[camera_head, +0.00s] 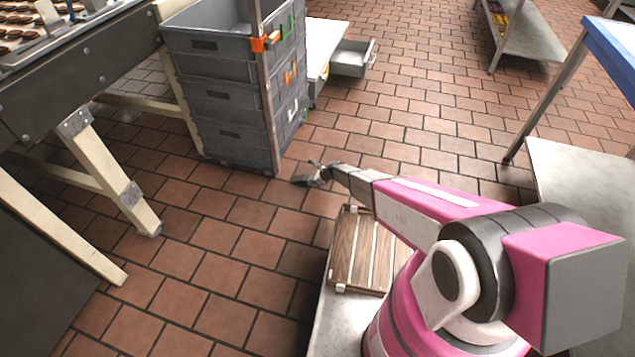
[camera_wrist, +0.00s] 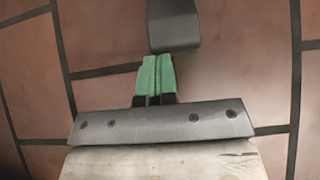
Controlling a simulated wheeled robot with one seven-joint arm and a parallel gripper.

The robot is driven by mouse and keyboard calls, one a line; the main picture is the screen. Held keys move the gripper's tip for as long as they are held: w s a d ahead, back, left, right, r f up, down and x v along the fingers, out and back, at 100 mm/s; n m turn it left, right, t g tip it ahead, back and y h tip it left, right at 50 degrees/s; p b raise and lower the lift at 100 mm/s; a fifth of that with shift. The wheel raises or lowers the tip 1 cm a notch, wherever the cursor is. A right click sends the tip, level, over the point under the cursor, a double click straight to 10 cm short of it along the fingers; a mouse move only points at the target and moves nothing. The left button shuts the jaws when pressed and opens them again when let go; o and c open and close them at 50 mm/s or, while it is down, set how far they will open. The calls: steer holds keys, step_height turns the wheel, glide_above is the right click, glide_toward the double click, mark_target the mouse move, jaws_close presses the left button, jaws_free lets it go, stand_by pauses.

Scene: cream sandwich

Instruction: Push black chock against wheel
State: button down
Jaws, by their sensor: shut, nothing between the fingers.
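My gripper (camera_head: 316,172) is low over the floor, just right of the stack of grey crates. In the wrist view its two green fingertips (camera_wrist: 157,78) are pressed together with nothing between them. A dark grey, smooth block (camera_wrist: 173,25), probably the black chock, lies on the tiles just beyond the fingertips. Its near edge is at the tips, and I cannot tell whether they touch. In the head view a small dark shape at the gripper's end, probably the chock (camera_head: 301,181), sits a little right of the crate stack's base.
The stacked grey crates (camera_head: 232,95) stand behind a metal post. A wooden-legged conveyor (camera_head: 95,165) is at the left. A slatted wooden board (camera_head: 358,250) lies beside my arm. Tiled floor is free in front and behind; a white table (camera_head: 575,185) is at the right.

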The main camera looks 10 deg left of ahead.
mark_target(299, 180)
steer(key=shift+a, duration=0.25)
steer(key=a, duration=0.7)
steer(key=w+a, duration=0.1)
steer(key=a, duration=0.3)
steer(key=shift+a, duration=0.25)
steer(key=shift+s+d, duration=0.1)
steer(key=shift+d, duration=0.45)
steer(key=d, duration=0.3)
steer(key=shift+s+d, duration=0.1)
steer(key=shift+s, duration=0.05)
steer(key=v, duration=1)
